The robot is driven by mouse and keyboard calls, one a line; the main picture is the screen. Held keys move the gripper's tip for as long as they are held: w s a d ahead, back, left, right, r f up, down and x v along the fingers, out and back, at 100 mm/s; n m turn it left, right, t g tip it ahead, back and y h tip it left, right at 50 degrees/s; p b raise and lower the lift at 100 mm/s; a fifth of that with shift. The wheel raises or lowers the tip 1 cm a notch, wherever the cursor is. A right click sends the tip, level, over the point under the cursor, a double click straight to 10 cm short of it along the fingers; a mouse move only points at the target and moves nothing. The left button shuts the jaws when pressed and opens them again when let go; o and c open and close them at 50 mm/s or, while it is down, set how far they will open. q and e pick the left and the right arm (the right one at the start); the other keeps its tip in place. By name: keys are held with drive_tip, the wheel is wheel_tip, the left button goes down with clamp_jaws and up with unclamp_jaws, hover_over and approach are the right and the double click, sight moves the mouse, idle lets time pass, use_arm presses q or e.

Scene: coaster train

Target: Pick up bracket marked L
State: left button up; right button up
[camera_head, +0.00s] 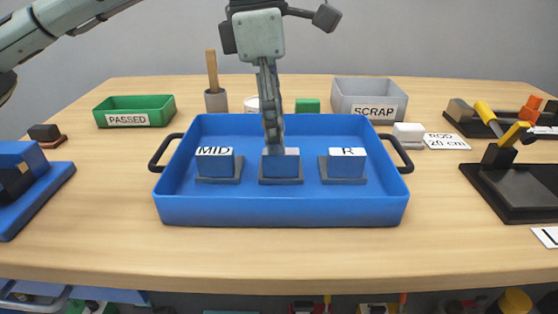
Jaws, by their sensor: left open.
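A blue tray (282,212) with dark side handles stands in the middle of the table. Three blue blocks on grey bases stand in it in a row. The left bracket (215,166) is marked MID and the right bracket (346,166) is marked R. The middle bracket (281,168) has a pale top face; my gripper covers part of it, so I cannot read its mark. My left gripper (273,145) points down over the middle bracket, seen edge-on, and is open. Whether its fingers touch the bracket is unclear. My right gripper is out of view.
A green PASSED bin (134,111) stands at the back left and a grey SCRAP bin (369,98) at the back right. A cup (216,101) holding a wooden stick is behind the tray. Dark fixtures (511,178) stand on the right. The table's front strip is clear.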

sight(281, 158)
use_arm(q)
drive_tip(key=f, duration=0.3)
drive_tip(key=shift+d+f+p, duration=0.35)
drive_tip(key=shift+f+p, duration=0.05)
drive_tip(key=shift+d+f, duration=0.1)
drive_tip(key=shift+f, duration=0.5)
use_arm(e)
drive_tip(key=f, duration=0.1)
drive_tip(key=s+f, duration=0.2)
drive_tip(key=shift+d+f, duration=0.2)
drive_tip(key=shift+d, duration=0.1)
use_arm(q)
drive_tip(key=shift+c, duration=0.6)
clamp_jaws()
